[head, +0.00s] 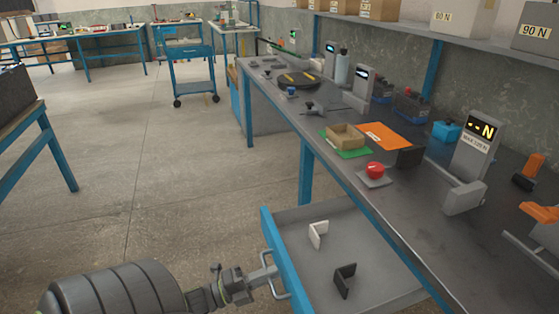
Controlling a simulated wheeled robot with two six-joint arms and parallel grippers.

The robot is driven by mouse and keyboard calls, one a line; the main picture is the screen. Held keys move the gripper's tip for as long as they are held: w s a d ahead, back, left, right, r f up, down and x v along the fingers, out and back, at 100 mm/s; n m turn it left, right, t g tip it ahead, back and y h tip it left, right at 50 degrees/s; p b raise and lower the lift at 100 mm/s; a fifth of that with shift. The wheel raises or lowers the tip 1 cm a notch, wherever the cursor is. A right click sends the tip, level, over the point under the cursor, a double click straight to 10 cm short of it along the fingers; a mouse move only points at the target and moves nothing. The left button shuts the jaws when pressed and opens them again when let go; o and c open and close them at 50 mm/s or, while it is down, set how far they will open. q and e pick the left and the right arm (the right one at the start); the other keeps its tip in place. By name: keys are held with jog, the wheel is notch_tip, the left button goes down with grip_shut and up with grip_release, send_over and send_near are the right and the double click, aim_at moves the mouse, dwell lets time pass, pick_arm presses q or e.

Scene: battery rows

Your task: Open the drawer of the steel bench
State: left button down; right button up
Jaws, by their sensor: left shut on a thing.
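The steel bench (405,203) has a dark top and blue legs and runs from the lower right into the back. Its drawer (292,217) has a blue front and stands pulled out, with its grey inside in view. A white L-shaped piece (318,235) and a black L-shaped piece (344,280) lie in the drawer. My left gripper (271,274) comes in from the lower left and is shut on the handle (278,286) on the drawer front. My right gripper is not in view.
On the bench top are a red button (375,170), a cardboard tray (345,136), an orange sheet (387,135) and a grey display post (474,147). A blue trolley (188,70) stands farther back. The concrete floor (165,165) left of the bench is clear.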

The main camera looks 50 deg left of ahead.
pick_arm(q)
jog(key=shift+s, duration=0.2)
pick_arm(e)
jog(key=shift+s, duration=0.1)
pick_arm(q)
jog(key=c, duration=1.6)
grip_release()
jog(key=shift+a, duration=0.1)
